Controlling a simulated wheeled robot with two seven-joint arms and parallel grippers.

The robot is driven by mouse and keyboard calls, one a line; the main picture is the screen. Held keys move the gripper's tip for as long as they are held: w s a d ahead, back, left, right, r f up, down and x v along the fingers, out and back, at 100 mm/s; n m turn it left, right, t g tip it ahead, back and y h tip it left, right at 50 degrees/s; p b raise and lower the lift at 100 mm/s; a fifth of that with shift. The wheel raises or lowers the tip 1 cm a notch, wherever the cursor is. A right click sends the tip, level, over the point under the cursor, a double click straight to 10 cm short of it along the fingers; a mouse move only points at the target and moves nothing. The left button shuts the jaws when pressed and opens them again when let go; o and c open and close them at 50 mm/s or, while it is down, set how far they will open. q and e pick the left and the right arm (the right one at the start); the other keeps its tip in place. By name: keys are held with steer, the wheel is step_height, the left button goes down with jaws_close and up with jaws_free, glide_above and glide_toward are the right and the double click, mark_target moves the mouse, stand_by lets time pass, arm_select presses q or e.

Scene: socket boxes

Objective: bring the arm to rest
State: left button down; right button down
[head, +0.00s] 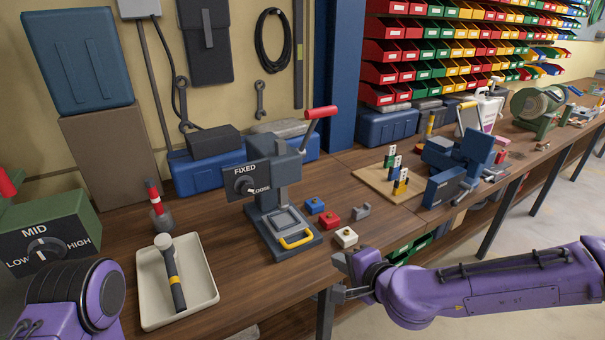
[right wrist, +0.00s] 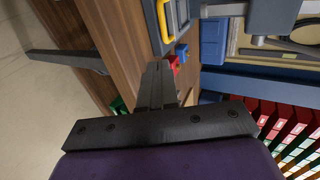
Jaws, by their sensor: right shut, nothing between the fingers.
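My right gripper (head: 341,278) is at the front edge of the workbench (head: 225,225), in front of the small blocks, and its arm comes in from the right. In the right wrist view its fingers (right wrist: 160,86) are together with nothing between them. A white block (head: 346,237) lies closest to it, apart from the fingers. A red block (head: 330,218), a blue block (head: 315,205) and a grey piece (head: 361,211) lie just behind. My left arm shows at the lower left; its gripper is out of view.
A press (head: 278,195) with a FIXED/LOOSE dial and red-handled lever stands left of the blocks. A tray (head: 205,295) holds a hammer (head: 172,275). A board (head: 372,178) with small coloured parts and a blue vise (head: 450,175) stand to the right. Open floor lies in front.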

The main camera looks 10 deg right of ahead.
steer(key=s+d+f+n+g+h, duration=0.1)
steer(key=s+d+f+h, duration=0.2)
steer(key=f, duration=0.4)
steer(key=s+d+f+g, duration=0.2)
steer(key=s+f, duration=0.3)
steer(key=f, duration=0.2)
steer(key=s+d+f+n+g+h, duration=0.1)
steer(key=s+d+f+h, duration=0.2)
steer(key=f, duration=0.4)
steer(key=s+d+f+n+g+h, duration=0.1)
steer(key=s+d+f, duration=0.3)
steer(key=s, duration=0.5)
steer(key=s+d+f+n+g+h, duration=0.1)
steer(key=s+d+f+n+g, duration=0.2)
steer(key=s, duration=0.6)
steer(key=shift+s+d+f, duration=0.15)
steer(key=shift+d+f, duration=0.6)
steer(key=shift+f, duration=0.05)
